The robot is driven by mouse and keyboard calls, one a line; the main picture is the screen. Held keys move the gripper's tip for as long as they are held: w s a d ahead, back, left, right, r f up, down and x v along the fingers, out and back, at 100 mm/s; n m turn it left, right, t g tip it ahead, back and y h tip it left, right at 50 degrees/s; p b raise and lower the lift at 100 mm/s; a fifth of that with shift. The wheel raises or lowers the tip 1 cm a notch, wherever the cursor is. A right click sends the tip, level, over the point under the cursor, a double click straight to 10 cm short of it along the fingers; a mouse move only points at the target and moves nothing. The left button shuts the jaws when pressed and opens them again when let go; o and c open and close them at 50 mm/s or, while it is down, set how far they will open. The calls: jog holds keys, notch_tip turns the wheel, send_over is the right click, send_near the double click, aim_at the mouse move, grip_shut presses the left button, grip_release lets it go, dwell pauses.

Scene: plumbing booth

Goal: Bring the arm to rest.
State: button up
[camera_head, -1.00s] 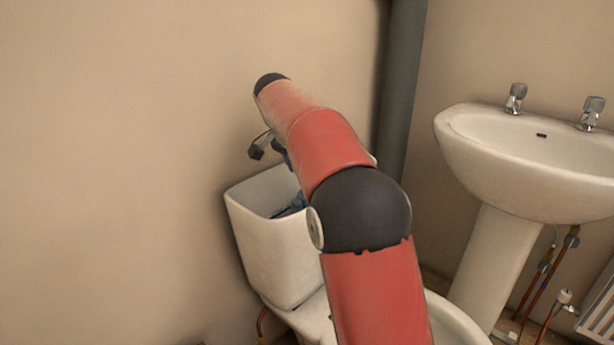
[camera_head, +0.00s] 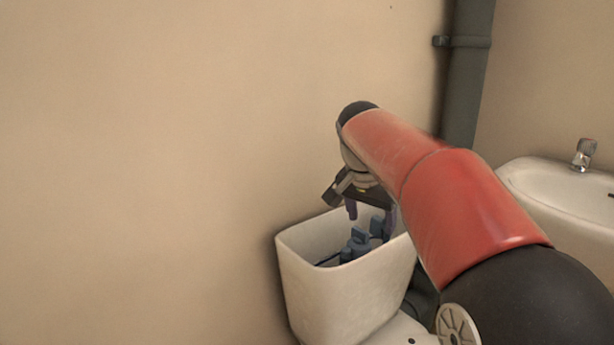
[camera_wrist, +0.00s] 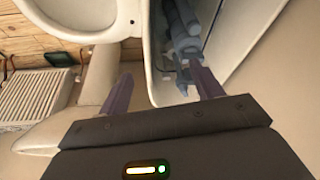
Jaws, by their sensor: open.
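My red and black arm reaches over the open toilet cistern (camera_head: 345,300) in the head view. My gripper (camera_head: 370,222) hangs at the cistern's mouth with its two purple-grey fingers pointing down. In the wrist view my gripper (camera_wrist: 160,85) is open, its fingers wide apart with nothing held between them. The cistern's wall (camera_wrist: 160,60) passes between the fingers in that picture. One finger overlaps the blue-grey valve fitting (camera_wrist: 183,40) inside the cistern; I cannot tell whether they touch. The fitting also shows in the head view (camera_head: 357,244).
A white washbasin (camera_head: 560,195) with a tap (camera_head: 584,154) stands at the right. A dark vertical pipe (camera_head: 468,75) runs down the wall corner. A white radiator (camera_wrist: 30,100) shows in the wrist view. The wall side left of the cistern is free.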

jog(key=s+f+n+t+y, duration=0.1)
jog(key=s+f+n, duration=0.3)
jog(key=s, duration=0.9)
jog(key=s+f+n+t+y, duration=0.1)
jog(key=s+f+n, duration=0.3)
jog(key=s+f, duration=0.4)
jog(key=s, duration=0.6)
jog(key=shift+s+d+f, duration=0.3)
jog(key=shift+d, duration=0.1)
